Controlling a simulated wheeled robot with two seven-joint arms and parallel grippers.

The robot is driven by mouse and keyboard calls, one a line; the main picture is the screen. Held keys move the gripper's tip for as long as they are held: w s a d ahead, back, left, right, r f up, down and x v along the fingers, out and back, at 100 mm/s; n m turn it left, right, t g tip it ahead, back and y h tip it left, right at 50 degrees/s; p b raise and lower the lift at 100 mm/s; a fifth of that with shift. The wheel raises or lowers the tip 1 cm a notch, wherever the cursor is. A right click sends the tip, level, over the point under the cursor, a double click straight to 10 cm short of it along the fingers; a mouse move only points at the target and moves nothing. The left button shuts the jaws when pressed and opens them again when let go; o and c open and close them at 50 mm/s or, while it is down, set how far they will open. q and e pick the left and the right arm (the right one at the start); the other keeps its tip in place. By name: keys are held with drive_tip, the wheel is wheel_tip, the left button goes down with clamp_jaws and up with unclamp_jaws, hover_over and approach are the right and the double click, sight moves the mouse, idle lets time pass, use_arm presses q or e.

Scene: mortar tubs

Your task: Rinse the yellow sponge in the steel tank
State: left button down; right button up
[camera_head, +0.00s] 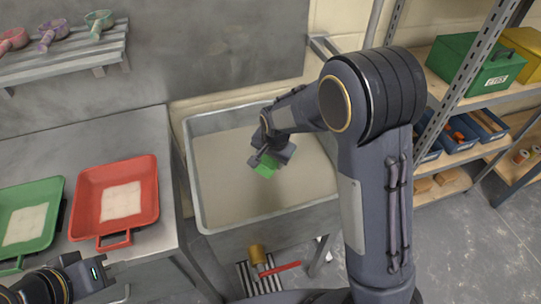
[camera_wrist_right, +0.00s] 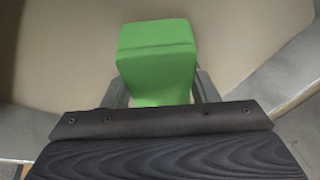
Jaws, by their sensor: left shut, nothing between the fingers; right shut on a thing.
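The steel tank (camera_head: 192,172) stands in the middle of the head view, with a flat beige surface inside. My right gripper (camera_head: 266,162) reaches over the inside of the tank. It is shut on a green block (camera_head: 264,170); the right wrist view shows this block (camera_wrist_right: 158,55) between the two fingers. I cannot tell whether the block touches the beige surface. I see no yellow sponge; the held block is green. My left gripper (camera_head: 98,272) is shut and empty at the lower left, near the front of the bench.
A red tray (camera_head: 88,205) and a green tray (camera_head: 52,212), each with a pale square patch, lie on the metal bench left of the tank. Scoops (camera_head: 54,33) rest on a wall shelf. A rack at right holds a green box (camera_head: 480,62), a yellow box (camera_head: 522,45) and blue bins.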

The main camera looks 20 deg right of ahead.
wheel_tip(320, 180, down, 8)
drive_tip(key=b, duration=0.5)
drive_tip(key=shift+r, duration=0.1)
idle(0.6)
wheel_tip(320, 180, up, 17)
drive_tip(key=p, duration=1.3)
idle(0.3)
idle(1.9)
wheel_tip(320, 180, up, 4)
drive_tip(key=p, duration=0.3)
drive_tip(key=shift+p, duration=0.35)
drive_tip(key=shift+f, duration=0.2)
